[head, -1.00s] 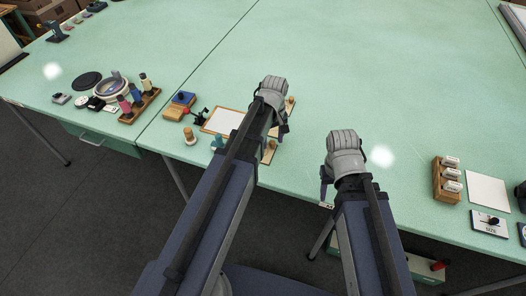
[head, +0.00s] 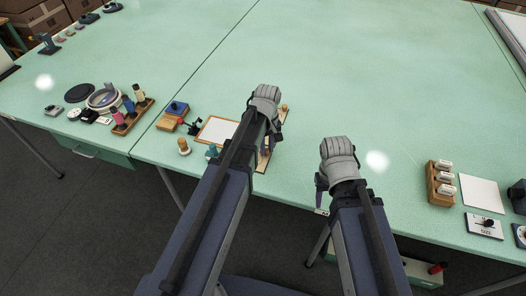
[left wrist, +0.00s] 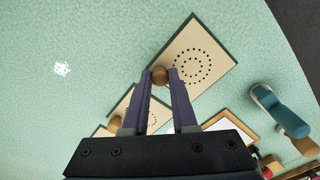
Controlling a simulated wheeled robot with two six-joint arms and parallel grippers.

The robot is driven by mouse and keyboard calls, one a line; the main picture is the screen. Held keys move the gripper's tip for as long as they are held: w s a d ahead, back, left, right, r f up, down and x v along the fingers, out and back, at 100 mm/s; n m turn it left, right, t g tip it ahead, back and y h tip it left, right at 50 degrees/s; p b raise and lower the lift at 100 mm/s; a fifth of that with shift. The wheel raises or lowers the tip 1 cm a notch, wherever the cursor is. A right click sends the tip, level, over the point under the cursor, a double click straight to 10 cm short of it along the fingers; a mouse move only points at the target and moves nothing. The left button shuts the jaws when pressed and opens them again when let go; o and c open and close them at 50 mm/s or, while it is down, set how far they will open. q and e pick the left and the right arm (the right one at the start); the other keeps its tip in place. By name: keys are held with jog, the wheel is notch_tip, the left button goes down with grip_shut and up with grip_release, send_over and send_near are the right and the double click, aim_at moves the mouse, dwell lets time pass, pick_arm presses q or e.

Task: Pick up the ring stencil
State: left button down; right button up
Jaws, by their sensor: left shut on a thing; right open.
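A pale stencil plate with a dark edge and rings of small dark holes, the ring stencil (left wrist: 207,55), fills the upper middle of the left wrist view. My left gripper (left wrist: 161,76) is shut on the round wooden knob at its corner. I cannot tell whether the plate is clear of the table. In the head view my left gripper (head: 268,136) is over the table's front part, its fingertips largely hidden by my arm. My right gripper (head: 322,196) is open and empty near the table's front edge.
Other stencil plates (left wrist: 153,116) with knobs lie close beside. A teal-handled tool (left wrist: 274,108) and a wood-framed white board (head: 216,131) are near. A bottle rack (head: 133,116) stands left, a wooden block with white spools (head: 440,185) right. The table's middle is clear.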

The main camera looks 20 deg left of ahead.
pick_arm(q)
notch_tip(320, 180, up, 10)
jog(key=p, duration=1)
pick_arm(e)
notch_tip(320, 180, up, 10)
